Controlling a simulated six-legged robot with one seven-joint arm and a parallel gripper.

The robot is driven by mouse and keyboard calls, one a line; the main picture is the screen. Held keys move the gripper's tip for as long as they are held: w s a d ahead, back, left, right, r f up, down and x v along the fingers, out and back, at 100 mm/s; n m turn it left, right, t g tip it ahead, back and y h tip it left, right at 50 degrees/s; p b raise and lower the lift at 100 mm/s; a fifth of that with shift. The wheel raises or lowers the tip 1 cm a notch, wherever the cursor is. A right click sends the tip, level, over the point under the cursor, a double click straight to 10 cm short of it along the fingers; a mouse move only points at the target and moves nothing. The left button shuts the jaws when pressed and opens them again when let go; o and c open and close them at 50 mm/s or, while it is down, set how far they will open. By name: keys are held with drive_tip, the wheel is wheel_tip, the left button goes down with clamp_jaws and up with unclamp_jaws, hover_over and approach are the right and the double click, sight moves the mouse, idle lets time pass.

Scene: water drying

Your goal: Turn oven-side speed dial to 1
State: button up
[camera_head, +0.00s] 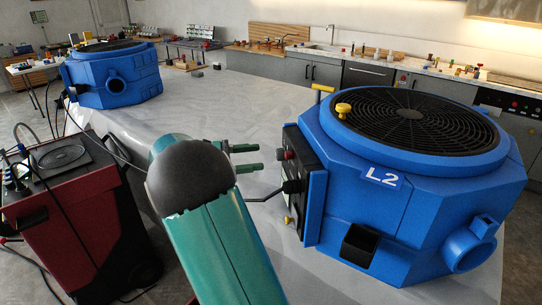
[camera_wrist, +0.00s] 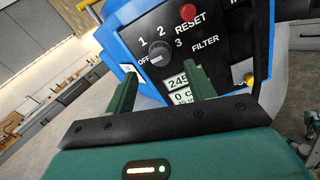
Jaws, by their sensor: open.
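The blue blower marked L2 (camera_head: 385,177) stands at the right in the head view, with its dark control panel on its left side. In the wrist view the panel (camera_wrist: 213,55) fills the upper middle. The speed dial (camera_wrist: 160,50) is a round knob with labels OFF, 1, 2 and 3 around it; its pointer appears turned toward OFF. My gripper (camera_wrist: 158,85) is open and empty, its two green fingers apart in front of the panel, below and around the dial. In the head view my gripper (camera_head: 258,158) is left of the blower's panel, apart from it.
A red button (camera_wrist: 188,12) marked RESET sits above the dial, with a FILTER label near it. A black cable plugs into the panel's side. A second blue blower (camera_head: 112,78) stands far left. A red and black cart (camera_head: 75,215) stands at the left.

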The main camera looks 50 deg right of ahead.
sight(277, 155)
drive_tip(key=x, duration=0.5)
drive_tip(key=shift+s+d, duration=0.2)
drive_tip(key=shift+d, duration=0.05)
drive_tip(key=c, duration=1)
